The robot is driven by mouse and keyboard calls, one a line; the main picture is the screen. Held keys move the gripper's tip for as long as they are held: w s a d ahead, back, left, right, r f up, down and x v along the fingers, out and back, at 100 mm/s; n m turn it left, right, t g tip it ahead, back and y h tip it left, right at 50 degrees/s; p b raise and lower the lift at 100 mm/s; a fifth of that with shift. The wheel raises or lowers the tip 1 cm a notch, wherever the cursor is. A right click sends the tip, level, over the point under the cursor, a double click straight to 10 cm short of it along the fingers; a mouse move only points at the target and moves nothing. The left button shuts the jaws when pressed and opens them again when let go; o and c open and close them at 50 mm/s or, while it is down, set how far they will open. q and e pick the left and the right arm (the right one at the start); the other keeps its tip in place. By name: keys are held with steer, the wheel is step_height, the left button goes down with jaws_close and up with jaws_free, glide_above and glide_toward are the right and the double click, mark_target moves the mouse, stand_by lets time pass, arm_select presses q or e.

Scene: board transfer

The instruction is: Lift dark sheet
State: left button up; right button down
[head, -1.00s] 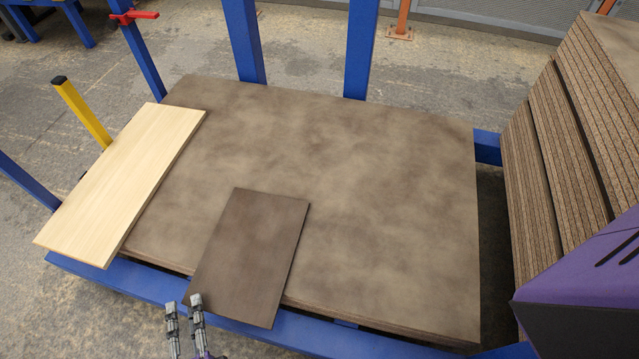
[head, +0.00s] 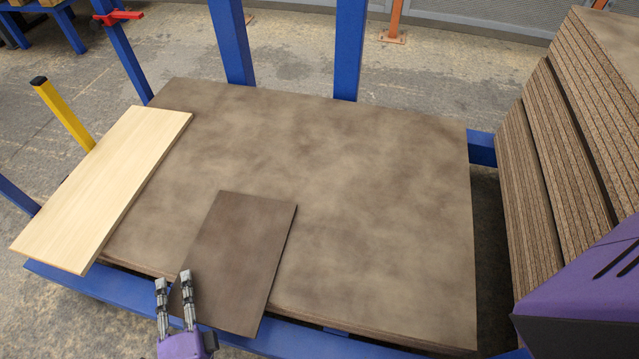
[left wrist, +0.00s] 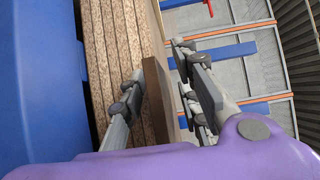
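The dark sheet (head: 240,255) is a small dark brown board lying flat on the large mottled brown board, its near end overhanging the front edge. My left gripper (head: 174,278) is at the sheet's near left corner, one finger appearing over the sheet and the other outside its left edge. In the left wrist view, the dark sheet (left wrist: 158,98) shows edge-on between the spread fingers of the left gripper (left wrist: 160,85). A gap shows on the right finger's side; contact with the left finger is unclear. My right gripper is not in view.
The large brown board (head: 370,200) rests on a blue frame (head: 115,290) with upright posts. A pale wood board (head: 105,185) lies at its left. A tall stack of boards (head: 570,150) stands at the right. A yellow post (head: 65,115) stands beyond the pale board.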

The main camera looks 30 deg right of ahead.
arm_select(q)
steer(key=shift+c, duration=0.7)
jaws_close()
steer(key=shift+r, duration=0.1)
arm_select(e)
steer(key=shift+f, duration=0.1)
arm_select(q)
steer(key=shift+r, duration=0.1)
